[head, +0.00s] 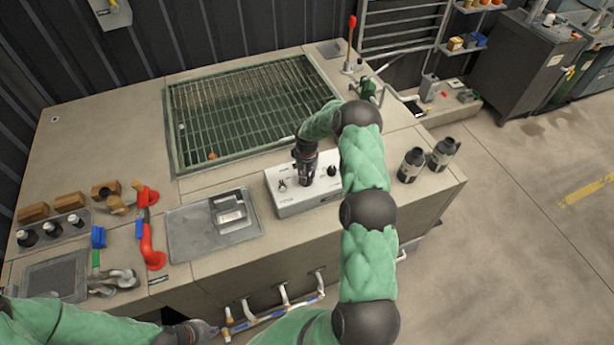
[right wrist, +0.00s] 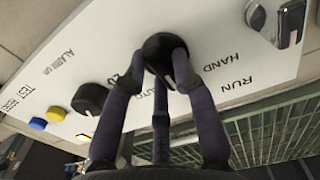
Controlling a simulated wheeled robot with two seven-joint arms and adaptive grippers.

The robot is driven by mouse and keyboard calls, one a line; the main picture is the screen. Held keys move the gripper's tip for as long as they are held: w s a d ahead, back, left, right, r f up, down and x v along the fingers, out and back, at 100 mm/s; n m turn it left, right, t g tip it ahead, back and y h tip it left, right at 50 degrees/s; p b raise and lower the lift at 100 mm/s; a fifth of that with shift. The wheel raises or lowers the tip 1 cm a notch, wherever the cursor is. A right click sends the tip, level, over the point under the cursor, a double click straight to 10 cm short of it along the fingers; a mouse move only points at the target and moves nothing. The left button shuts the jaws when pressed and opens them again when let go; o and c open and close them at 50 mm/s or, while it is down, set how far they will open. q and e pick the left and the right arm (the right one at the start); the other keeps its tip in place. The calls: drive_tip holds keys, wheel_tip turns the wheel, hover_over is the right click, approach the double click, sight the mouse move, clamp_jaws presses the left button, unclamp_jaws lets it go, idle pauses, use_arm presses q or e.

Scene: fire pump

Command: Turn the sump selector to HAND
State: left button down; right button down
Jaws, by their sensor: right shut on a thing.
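The white control box (head: 290,203) stands on the bench in the head view, with a toggle at its left and a dark knob (head: 332,170) at its right. My right gripper (head: 306,181) reaches down onto the middle of the box. In the right wrist view its dark fingers (right wrist: 165,68) are shut around a black round knob (right wrist: 164,45), the selector beside the HAND and AUTO lettering. The fingers partly cover the knob and lettering, so I cannot tell where its pointer stands. My left gripper (head: 204,331) is low at the bench front; its jaws are too small to judge.
A grey tray (head: 185,235) lies left of the box; two dark bottles (head: 411,165) stand right. A grating (head: 245,115) is behind.

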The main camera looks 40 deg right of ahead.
drive_tip(key=shift+w+f+n+b, duration=0.1)
drive_tip(key=shift+f+n+b, duration=0.05)
drive_tip(key=shift+n+b, duration=0.9)
drive_tip(key=n+b, duration=0.1)
drive_tip(key=n, duration=0.2)
drive_tip(key=n+b, duration=0.1)
drive_tip(key=n, duration=0.2)
drive_tip(key=shift+w+n, duration=0.1)
drive_tip(key=shift+n, duration=0.15)
drive_tip(key=shift+w+n+b, duration=0.1)
drive_tip(key=shift+n+b, duration=0.4)
drive_tip(key=shift+n, duration=1)
drive_tip(key=c, duration=1)
unclamp_jaws()
drive_tip(key=shift+a, duration=0.1)
drive_tip(key=shift+r, duration=0.2)
